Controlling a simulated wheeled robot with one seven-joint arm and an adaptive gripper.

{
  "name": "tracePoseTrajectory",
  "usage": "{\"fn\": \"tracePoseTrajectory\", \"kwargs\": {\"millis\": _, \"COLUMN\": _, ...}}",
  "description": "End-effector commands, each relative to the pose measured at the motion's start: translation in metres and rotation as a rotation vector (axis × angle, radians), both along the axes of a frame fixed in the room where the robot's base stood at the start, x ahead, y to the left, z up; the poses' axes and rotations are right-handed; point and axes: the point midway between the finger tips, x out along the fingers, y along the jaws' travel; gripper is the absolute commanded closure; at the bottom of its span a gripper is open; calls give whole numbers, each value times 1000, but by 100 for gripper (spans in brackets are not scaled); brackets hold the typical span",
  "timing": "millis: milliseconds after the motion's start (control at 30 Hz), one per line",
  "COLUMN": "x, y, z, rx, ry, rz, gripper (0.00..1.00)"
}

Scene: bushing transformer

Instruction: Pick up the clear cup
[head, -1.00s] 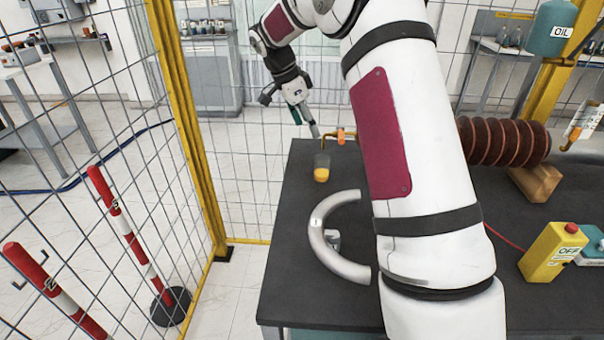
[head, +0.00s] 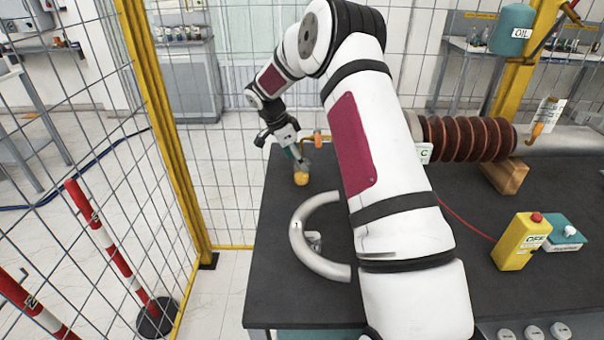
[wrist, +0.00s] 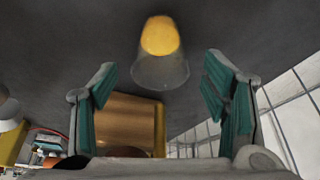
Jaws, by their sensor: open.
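The clear cup (head: 301,173) stands on the dark table near its far left corner, with orange-yellow contents at its bottom. In the wrist view the cup (wrist: 160,55) lies ahead of the fingers, a little beyond the space between them. My gripper (head: 298,157) is close to the cup from the far side in the head view, and it partly covers the cup's top there. In the wrist view my gripper (wrist: 160,95) has its two green-padded fingers wide apart with nothing between them. Whether a fingertip touches the cup cannot be told.
A grey curved handle-like piece (head: 300,235) lies on the table (head: 275,280) in front of the cup. An orange tap-like fitting (head: 318,138) is just behind it. A ribbed brown bushing (head: 468,138) and a yellow OFF box (head: 522,243) are to the right. A mesh fence (head: 165,130) runs along the left.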

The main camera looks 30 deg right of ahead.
Motion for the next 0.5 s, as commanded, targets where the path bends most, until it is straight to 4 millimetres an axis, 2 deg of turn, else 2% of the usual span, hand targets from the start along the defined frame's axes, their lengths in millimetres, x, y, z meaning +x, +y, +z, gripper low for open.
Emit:
{"fn": "tracePoseTrajectory", "kwargs": {"millis": 200, "x": -3, "y": -12, "z": -26, "rx": 0, "ry": 2, "rz": 0, "gripper": 32}}
{"fn": "tracePoseTrajectory", "kwargs": {"millis": 500, "x": -2, "y": -14, "z": -30, "rx": 0, "ry": 0, "rz": 0, "gripper": 32}}
